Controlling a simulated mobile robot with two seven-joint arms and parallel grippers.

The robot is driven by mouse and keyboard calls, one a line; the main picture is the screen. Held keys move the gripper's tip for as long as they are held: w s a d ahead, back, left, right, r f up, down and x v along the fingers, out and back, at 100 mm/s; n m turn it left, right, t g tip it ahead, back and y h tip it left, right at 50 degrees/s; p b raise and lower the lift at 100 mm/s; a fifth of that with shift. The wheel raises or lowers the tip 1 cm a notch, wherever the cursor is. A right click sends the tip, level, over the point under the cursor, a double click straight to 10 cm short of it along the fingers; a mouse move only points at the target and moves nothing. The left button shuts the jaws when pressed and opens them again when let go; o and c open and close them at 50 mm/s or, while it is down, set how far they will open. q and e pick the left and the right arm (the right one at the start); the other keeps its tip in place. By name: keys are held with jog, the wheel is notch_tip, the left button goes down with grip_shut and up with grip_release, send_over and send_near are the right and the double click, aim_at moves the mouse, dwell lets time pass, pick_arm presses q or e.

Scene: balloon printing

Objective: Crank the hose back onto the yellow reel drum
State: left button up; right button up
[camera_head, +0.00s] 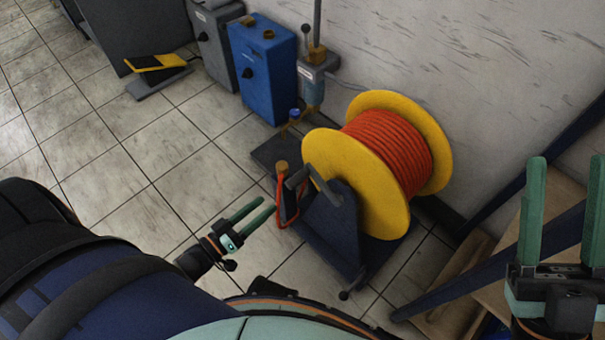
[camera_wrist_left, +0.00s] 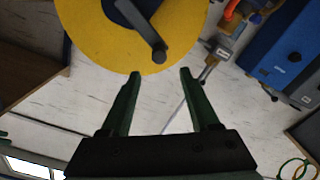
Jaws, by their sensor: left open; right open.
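The yellow reel drum (camera_head: 364,180) stands on a dark frame with a red-orange hose (camera_head: 391,150) wound around its core. A dark crank (camera_head: 311,181) sticks out from its near side. In the left wrist view the yellow flange (camera_wrist_left: 95,45) and crank (camera_wrist_left: 149,38) show at the top, beyond the fingers. My left gripper (camera_head: 257,212) is open and empty, left of the crank and apart from it; its fingers also show in the left wrist view (camera_wrist_left: 160,75). My right gripper (camera_head: 566,165) is open and empty at the right edge, away from the reel.
A loop of hose (camera_head: 284,205) hangs beside the frame. A blue box (camera_head: 262,75), a grey box (camera_head: 215,45) and a yellow pedal (camera_head: 155,62) stand farther back by the wall. Wooden shelving (camera_head: 470,275) with dark blue bars is at right. Tiled floor (camera_head: 150,150) is clear at left.

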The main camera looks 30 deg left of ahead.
aim_at(294, 182)
pick_arm(q)
jog(key=b+x, duration=0.3)
jog(key=x, duration=0.8)
jog(key=shift+w+d, duration=0.25)
jog(key=shift+w, duration=0.35)
grip_shut()
dwell(0.6)
